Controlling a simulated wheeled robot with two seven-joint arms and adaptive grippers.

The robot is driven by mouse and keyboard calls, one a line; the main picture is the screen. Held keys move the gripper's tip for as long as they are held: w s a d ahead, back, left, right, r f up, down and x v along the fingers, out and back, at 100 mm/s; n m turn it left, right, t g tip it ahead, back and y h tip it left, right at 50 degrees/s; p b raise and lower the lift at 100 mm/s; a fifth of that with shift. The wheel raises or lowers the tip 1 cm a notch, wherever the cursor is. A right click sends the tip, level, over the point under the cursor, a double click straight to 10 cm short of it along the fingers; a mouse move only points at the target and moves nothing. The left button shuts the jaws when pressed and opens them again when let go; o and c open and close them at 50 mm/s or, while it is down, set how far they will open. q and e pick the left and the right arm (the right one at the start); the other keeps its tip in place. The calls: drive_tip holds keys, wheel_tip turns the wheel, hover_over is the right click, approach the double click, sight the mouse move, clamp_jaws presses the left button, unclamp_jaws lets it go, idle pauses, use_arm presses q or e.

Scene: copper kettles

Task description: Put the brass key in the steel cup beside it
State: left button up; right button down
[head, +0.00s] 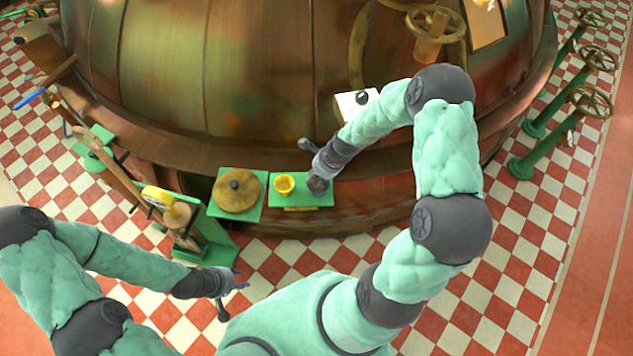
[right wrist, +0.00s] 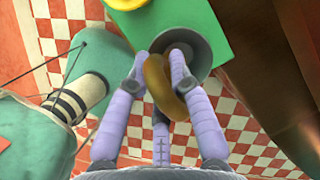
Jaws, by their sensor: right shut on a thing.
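The brass key (right wrist: 157,82) shows as a rounded golden piece between the fingers of my right gripper (right wrist: 158,70), which is shut on it. The steel cup (right wrist: 201,48) is a grey round cup just beyond the fingertips, and the key overlaps its near rim in the right wrist view. I cannot tell whether the key is above the cup or partly inside it. In the head view my right gripper (head: 318,168) hides much of the cup (head: 318,187), and the key cannot be made out. My left gripper (head: 231,293) is open and empty, low over the floor and away from the cup.
The cup stands on a green plate (head: 302,204) with a yellow cup (head: 285,184) to its left. A round wooden lid (head: 237,190) lies on another green plate further left. The large copper kettle (head: 250,70) rises behind. Green valve stands (head: 548,150) are at the right.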

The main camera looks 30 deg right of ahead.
sight(318, 178)
drive_tip(key=f+b, duration=0.2)
drive_tip(key=f, duration=0.2)
drive_tip(key=shift+w+d+b, duration=0.25)
drive_tip(key=shift+w+b, duration=0.05)
drive_tip(key=shift+b, duration=0.1)
drive_tip(key=c, duration=1.1)
unclamp_jaws()
drive_tip(key=shift+f, duration=0.1)
